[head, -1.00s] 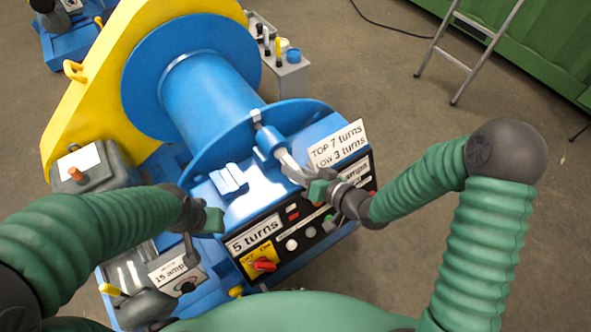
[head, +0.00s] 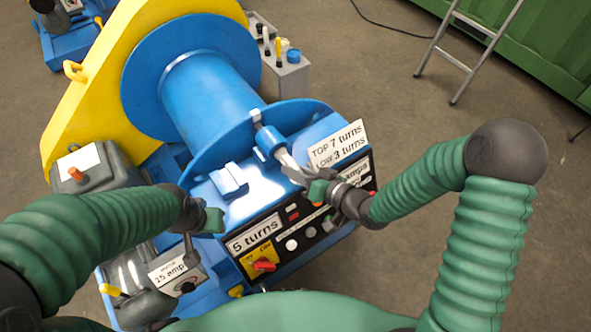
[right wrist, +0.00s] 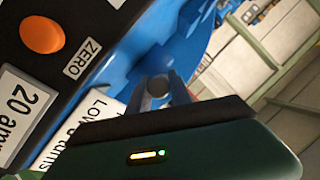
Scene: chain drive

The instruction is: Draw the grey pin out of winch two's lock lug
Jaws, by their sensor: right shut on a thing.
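The grey pin (head: 257,115) runs through the blue lock lug (head: 268,142) beside the drum flange of the blue winch, and its grey tip shows on the flange side. My right gripper (head: 287,163) is shut on the pin's near end, just outside the lug. In the right wrist view the round end of the pin (right wrist: 158,85) sits between the grey fingers, with blue winch parts behind it. My left gripper (head: 214,220) hangs at the left of the control panel, apart from the pin; its fingers are too unclear to tell their state.
The control panel (head: 298,229) with a red switch and labels lies below my right gripper. A yellow guard (head: 80,110) stands left of the drum (head: 208,95). A grey box with tools (head: 287,77) and a ladder (head: 467,60) stand behind.

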